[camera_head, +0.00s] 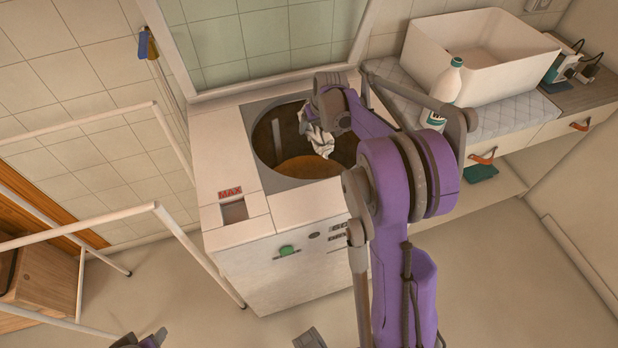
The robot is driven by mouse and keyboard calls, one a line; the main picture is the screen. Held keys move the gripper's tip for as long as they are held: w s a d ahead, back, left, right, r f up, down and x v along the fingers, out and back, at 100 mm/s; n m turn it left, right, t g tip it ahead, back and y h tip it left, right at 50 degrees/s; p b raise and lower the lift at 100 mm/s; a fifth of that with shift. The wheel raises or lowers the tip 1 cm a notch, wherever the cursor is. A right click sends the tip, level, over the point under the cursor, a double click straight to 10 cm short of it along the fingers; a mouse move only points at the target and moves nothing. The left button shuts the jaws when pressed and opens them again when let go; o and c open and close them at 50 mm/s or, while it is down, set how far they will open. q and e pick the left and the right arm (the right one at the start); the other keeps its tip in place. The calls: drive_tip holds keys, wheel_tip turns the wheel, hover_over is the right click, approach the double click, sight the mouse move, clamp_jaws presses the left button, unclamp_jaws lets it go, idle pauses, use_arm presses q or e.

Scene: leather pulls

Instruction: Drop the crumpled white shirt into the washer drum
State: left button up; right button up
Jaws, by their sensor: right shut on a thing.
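The crumpled white shirt (319,140) hangs from my right gripper (308,113), which is shut on it. The gripper and shirt are over the round opening of the washer drum (285,165), toward its right side. The shirt hangs inside the outline of the opening; I cannot tell how deep it reaches. The washer (285,262) is a white top-loader with its lid (262,45) raised at the back. My right arm covers the right part of the opening.
A white basin (480,50) stands on the counter to the right, with a white bottle (447,82) in front of it. A white rail frame (85,222) stands left of the washer. Drawers with leather pulls (482,156) are at the right. The floor in front is clear.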

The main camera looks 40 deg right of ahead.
sight(319, 124)
wheel_tip(319, 124, down, 5)
drive_tip(key=shift+r+b, duration=0.15)
drive_tip(key=shift+b, duration=1.05)
drive_tip(key=o, duration=1.3)
drive_tip(key=v, duration=1.1)
drive_tip(key=shift+w+p, duration=0.1)
drive_tip(key=shift+p, duration=0.2)
